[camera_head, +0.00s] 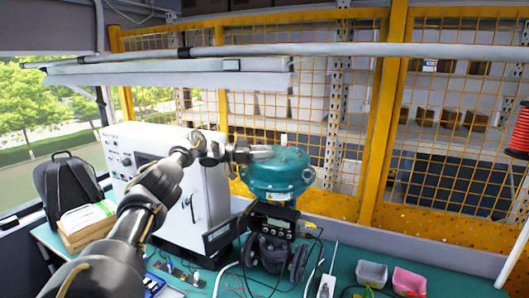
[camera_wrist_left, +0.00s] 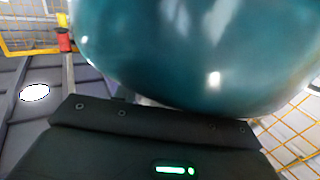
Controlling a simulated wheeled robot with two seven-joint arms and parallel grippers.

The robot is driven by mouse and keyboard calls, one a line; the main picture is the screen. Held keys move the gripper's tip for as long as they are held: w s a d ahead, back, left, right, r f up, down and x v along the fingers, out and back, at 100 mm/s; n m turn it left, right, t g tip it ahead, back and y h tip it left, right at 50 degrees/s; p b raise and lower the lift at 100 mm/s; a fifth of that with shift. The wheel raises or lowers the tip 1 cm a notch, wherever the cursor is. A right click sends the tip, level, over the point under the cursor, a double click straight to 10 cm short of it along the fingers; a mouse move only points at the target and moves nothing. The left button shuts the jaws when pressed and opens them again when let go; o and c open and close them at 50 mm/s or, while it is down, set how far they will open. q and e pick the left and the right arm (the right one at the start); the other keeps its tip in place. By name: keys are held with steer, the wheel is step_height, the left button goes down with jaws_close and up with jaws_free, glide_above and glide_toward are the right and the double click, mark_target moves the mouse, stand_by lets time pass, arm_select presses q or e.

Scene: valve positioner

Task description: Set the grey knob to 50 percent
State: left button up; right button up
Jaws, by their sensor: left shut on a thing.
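A teal rounded valve actuator (camera_head: 278,180) stands on the bench, with a small pale upright piece (camera_head: 284,140) on its top. Below it is a black positioner box (camera_head: 272,216) with a small display and buttons. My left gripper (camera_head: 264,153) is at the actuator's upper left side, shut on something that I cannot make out. In the left wrist view the teal body (camera_wrist_left: 200,50) fills the top, close to the dark gripper housing (camera_wrist_left: 150,145), and the fingertips are hidden. I cannot pick out the grey knob for certain. My right gripper is not in view.
A white cabinet (camera_head: 200,212) stands behind my left arm. A grey bin (camera_head: 371,273) and a pink bin (camera_head: 409,281) are on the bench at right. Cables lie around the valve base. A yellow mesh fence (camera_head: 372,120) runs behind the bench.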

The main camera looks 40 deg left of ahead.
arm_select(q)
steer(key=o, duration=1)
steer(key=shift+c, duration=0.2)
steer(key=shift+r, duration=0.1)
steer(key=shift+r, duration=0.25)
step_height(320, 180, up, 2)
steer(key=shift+r+b, duration=0.1)
steer(key=shift+b, duration=0.5)
steer(key=s+d+r+b, duration=0.9)
steer(key=s+r+b, duration=0.1)
steer(key=b, duration=0.1)
steer(key=shift+s+b, duration=0.35)
steer(key=shift+s, duration=0.05)
steer(key=shift+a, duration=0.1)
